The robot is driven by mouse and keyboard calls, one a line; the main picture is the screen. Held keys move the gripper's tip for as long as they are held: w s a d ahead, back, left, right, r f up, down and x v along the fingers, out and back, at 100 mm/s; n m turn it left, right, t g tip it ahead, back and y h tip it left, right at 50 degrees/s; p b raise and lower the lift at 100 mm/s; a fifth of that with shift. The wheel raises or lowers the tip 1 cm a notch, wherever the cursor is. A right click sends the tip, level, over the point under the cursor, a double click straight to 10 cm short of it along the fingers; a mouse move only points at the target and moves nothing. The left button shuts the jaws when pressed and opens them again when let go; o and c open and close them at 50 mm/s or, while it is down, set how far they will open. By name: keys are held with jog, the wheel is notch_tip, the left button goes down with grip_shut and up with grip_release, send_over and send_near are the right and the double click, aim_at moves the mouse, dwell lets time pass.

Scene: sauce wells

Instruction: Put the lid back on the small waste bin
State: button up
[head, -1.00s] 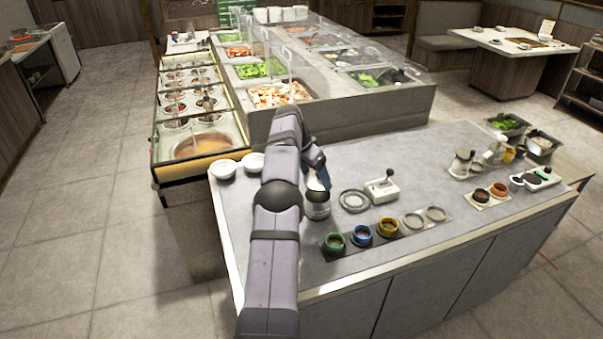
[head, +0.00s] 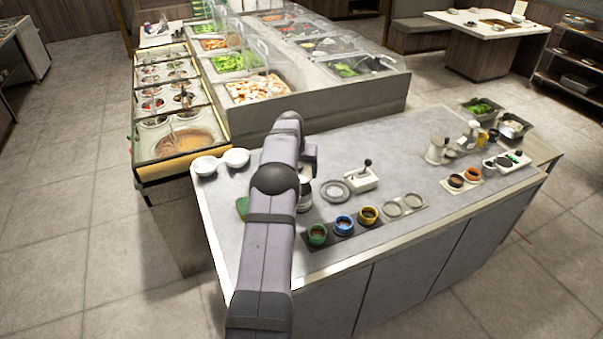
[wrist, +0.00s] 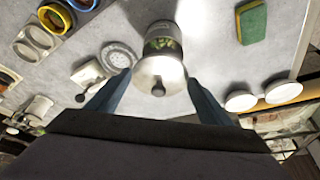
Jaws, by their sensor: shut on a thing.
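The small waste bin (wrist: 160,38) is a silvery cylinder with a green patch, standing on the grey counter. In the head view the bin (head: 305,201) is partly hidden behind my arm. The lid (wrist: 160,72) is a shiny metal dome with a dark knob. It sits between the two fingers of my gripper (wrist: 156,80), which is shut on it. In the wrist view the lid overlaps the near end of the bin; I cannot tell whether they touch. In the head view my arm hides most of my gripper (head: 308,168).
A grey ring-shaped dish (head: 335,191) and a white box with a lever (head: 361,179) stand right of the bin. Sauce wells (head: 343,225) line the front edge. A green sponge (wrist: 251,22) lies left of the bin. Two white bowls (head: 205,165) stand at the back left.

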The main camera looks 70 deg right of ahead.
jog(key=shift+w+d+r+n, duration=0.1)
jog(key=shift+d+n, duration=0.1)
jog(key=shift+n, duration=0.4)
notch_tip(320, 180, down, 6)
jog(key=b, duration=0.4)
jog(key=shift+f, duration=0.2)
jog(key=shift+f, duration=0.2)
dwell(1.2)
jog(key=o, duration=1.2)
jog(key=shift+o, duration=0.3)
jog(key=shift+r, duration=0.15)
